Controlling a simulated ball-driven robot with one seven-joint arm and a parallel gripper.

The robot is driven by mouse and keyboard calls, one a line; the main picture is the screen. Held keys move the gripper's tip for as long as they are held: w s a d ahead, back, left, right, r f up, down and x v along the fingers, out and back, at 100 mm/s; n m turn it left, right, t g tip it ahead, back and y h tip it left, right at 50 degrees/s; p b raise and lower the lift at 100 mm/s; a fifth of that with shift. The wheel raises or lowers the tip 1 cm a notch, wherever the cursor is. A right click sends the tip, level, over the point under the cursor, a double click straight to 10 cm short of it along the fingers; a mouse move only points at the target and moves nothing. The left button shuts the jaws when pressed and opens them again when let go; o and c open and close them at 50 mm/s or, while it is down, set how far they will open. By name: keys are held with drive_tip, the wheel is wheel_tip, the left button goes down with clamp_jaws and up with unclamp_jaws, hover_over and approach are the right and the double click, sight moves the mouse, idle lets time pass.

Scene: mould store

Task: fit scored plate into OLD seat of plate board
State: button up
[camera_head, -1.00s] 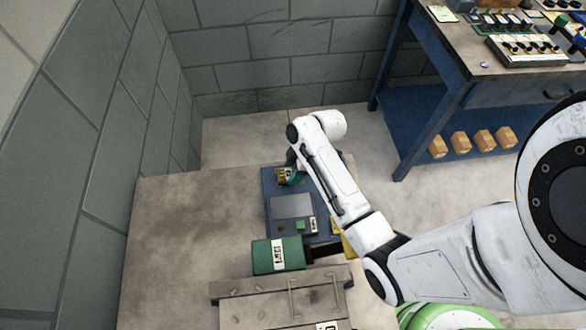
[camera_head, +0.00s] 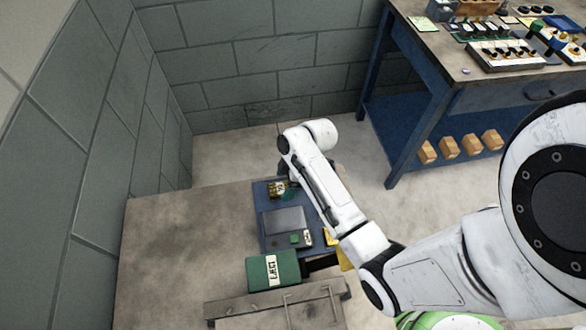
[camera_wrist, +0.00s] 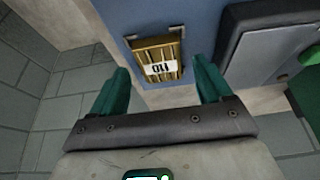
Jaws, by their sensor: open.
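A brass-coloured scored plate (camera_wrist: 157,57) with a white label lies on the blue plate board (camera_wrist: 100,12) in the wrist view. Small grey corner brackets show at its two far corners; I cannot tell whether it is fully down between them. The label's letters are upside down and hard to read. In the head view the plate (camera_head: 277,189) lies at the far end of the board (camera_head: 263,222). My gripper (camera_wrist: 163,80) is open, its teal fingers on either side of the plate's near end, apart from it. My arm partly hides the gripper in the head view.
A grey panel (camera_head: 284,219) with a green block is on the board. A green EJECT box (camera_head: 273,270) stands in front, near a grey slab with a handle (camera_head: 280,308). The bench is bare at left, near the wall. A blue workbench (camera_head: 400,100) stands at back right.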

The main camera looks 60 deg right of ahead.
drive_tip(key=v, duration=1.1)
drive_tip(key=s+a+m, duration=0.1)
drive_tip(key=a, duration=0.2)
drive_tip(key=a+f+m, duration=0.1)
drive_tip(key=a, duration=0.2)
drive_tip(key=s+a+f+m+g, duration=0.1)
drive_tip(key=a, duration=0.2)
drive_tip(key=shift+s+a+f, duration=0.1)
drive_tip(key=shift+s+a, duration=0.15)
drive_tip(key=shift+s, duration=0.1)
drive_tip(key=s+a+m, duration=0.1)
drive_tip(key=s, duration=0.1)
drive_tip(key=s+a+m+h, duration=0.1)
drive_tip(key=s+a, duration=0.1)
drive_tip(key=s+a+m+g+h, duration=0.1)
drive_tip(key=s+m, duration=0.1)
drive_tip(key=shift+s+a, duration=0.2)
drive_tip(key=shift+a, duration=0.15)
drive_tip(key=shift+s+r+m+h, duration=0.25)
drive_tip(key=shift+s+m+h, duration=0.25)
drive_tip(key=shift+s+m, duration=0.15)
drive_tip(key=shift+c, duration=0.2)
